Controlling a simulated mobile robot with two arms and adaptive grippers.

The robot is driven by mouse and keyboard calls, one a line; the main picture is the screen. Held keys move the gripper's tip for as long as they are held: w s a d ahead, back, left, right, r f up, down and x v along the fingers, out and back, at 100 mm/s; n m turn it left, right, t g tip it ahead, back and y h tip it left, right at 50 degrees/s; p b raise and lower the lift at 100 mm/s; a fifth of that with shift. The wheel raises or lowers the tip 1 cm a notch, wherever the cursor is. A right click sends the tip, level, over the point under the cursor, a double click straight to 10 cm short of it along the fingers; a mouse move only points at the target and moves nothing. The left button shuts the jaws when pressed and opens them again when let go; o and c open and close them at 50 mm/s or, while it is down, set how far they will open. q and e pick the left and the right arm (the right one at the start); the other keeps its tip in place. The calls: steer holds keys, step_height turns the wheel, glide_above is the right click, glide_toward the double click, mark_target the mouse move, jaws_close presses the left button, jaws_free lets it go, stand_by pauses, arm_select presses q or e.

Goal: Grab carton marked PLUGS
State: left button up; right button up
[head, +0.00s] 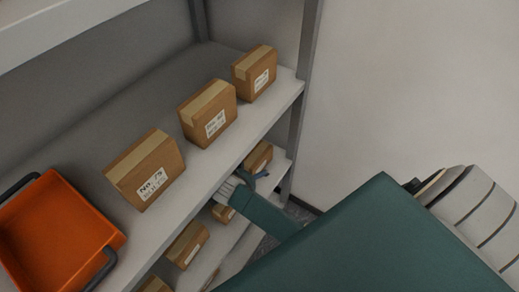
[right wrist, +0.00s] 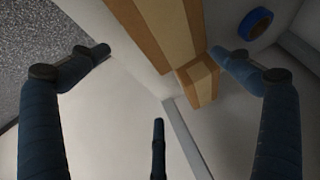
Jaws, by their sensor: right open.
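No label clearly reads PLUGS. Three brown cartons stand on the upper shelf: a near one (head: 147,170), a middle one (head: 208,113) and a far one (head: 255,73). Their white labels are too small to read surely. On the shelf below, another carton (head: 259,156) is partly hidden behind the upper shelf edge. My right gripper (head: 259,176) is beside that carton. In the right wrist view my open right gripper (right wrist: 160,65) has its fingers spread around a taped brown carton (right wrist: 200,82), with no clear grip; its label is hidden. My left gripper is not in view.
An orange bin (head: 60,232) with dark handles sits at the left of the upper shelf. More cartons (head: 187,244) stand on lower shelves. A shelf post (head: 301,90) rises at the right end. A blue ring (right wrist: 255,24) lies near the carton.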

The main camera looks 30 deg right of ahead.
mark_target(259, 158)
steer(key=w+d, duration=0.2)
steer(key=d, duration=0.1)
steer(key=w+d, duration=0.3)
steer(key=shift+w+d+r, duration=0.1)
steer(key=shift+d, duration=0.1)
steer(key=shift+w+d, duration=0.35)
steer(key=w+d, duration=0.2)
steer(key=shift+d, duration=0.3)
steer(key=shift+w+d+f, duration=0.1)
steer(key=shift+f, duration=0.35)
steer(key=shift+w+d+f, duration=0.1)
steer(key=shift+f, duration=0.35)
steer(key=shift+w+d+f, duration=0.2)
steer(key=shift+d+f, duration=0.05)
steer(key=shift+f, duration=0.2)
steer(key=c, duration=1.4)
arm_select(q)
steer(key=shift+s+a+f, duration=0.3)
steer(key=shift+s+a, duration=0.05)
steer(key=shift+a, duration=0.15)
arm_select(e)
steer(key=shift+r, duration=0.1)
steer(key=shift+c, duration=0.6)
steer(key=shift+r, duration=0.1)
